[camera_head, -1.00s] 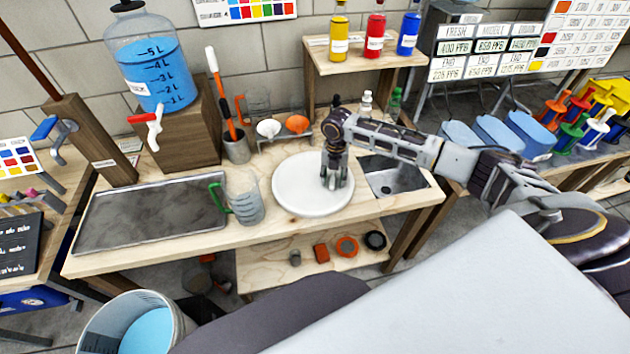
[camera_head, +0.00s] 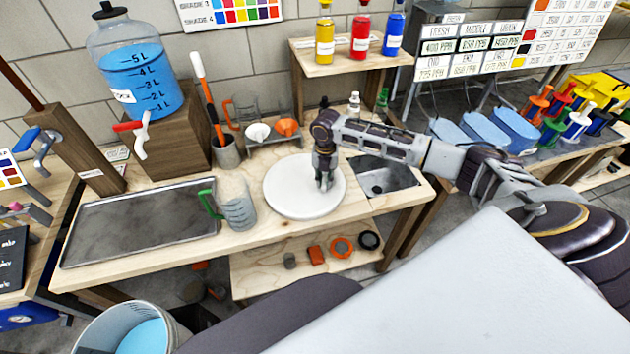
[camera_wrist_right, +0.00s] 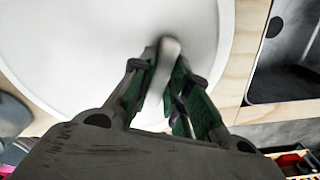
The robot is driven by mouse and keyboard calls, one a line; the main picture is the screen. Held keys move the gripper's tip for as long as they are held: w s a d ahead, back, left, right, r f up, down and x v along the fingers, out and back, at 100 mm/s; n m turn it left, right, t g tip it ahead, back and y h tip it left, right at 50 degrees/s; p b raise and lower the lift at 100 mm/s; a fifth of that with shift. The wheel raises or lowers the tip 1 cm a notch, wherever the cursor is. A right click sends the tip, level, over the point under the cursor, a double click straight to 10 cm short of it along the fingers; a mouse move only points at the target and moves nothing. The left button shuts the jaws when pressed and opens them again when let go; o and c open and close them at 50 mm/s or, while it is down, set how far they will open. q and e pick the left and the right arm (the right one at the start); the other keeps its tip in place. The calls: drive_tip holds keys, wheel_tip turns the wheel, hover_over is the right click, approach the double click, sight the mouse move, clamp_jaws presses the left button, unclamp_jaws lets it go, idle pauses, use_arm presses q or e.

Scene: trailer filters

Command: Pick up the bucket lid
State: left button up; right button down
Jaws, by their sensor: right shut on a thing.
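The bucket lid (camera_head: 290,196) is a round white disc on the wooden bench, between the measuring jug and the sink basin. It also shows in the right wrist view (camera_wrist_right: 70,60), with a raised handle (camera_wrist_right: 168,55) near its middle. My right gripper (camera_head: 324,184) points down over the lid. It is shut on the lid's handle, with the fingers on both sides of it in the right wrist view (camera_wrist_right: 165,85). The head view does not show clearly whether the lid is clear of the bench. My left gripper is not in view.
A measuring jug (camera_head: 238,212) with a green handle stands just left of the lid. A metal sink basin (camera_head: 385,178) is at its right. A dark tray (camera_head: 140,225) lies further left. A bucket (camera_head: 130,330) of blue liquid stands at the lower left.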

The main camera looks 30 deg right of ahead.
drive_tip(key=shift+r, duration=0.15)
wheel_tip(320, 180, up, 10)
idle(0.6)
drive_tip(key=shift+a+f, duration=0.1)
drive_tip(key=shift+f, duration=0.1)
idle(0.3)
